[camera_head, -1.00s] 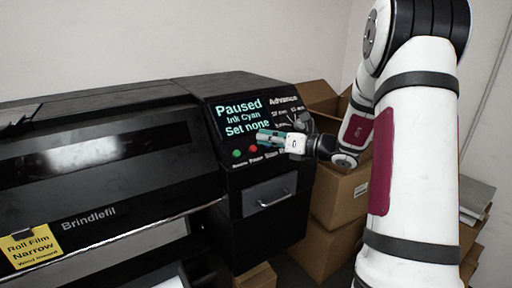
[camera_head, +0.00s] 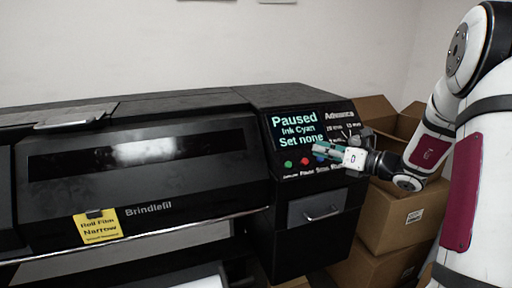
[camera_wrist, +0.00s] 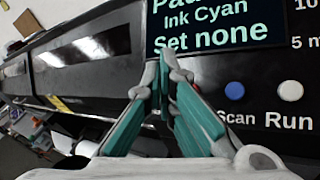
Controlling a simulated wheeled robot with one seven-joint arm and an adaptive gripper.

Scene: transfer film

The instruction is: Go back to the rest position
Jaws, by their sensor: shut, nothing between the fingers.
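The black printer's control panel (camera_head: 340,116) has a lit screen (camera_head: 297,130) reading "Paused, Ink Cyan, Set none". A green button (camera_head: 288,164) and a red button (camera_head: 304,161) sit below the screen. My gripper (camera_head: 316,148) is in front of the panel, near the screen's lower right corner. It is shut and empty. In the wrist view its teal fingers (camera_wrist: 166,62) meet at the tips over the screen's lower edge. The blue button (camera_wrist: 234,91) and white button (camera_wrist: 290,91), labelled Scan and Run, show to their right. I cannot tell whether the fingertips touch the panel.
Cardboard boxes (camera_head: 392,215) are stacked right of the printer, below and behind my arm. A drawer with a handle (camera_head: 322,215) is under the panel. A yellow "Roll Film Narrow" note (camera_head: 98,227) hangs on the printer's front. The wall above is bare near the arm.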

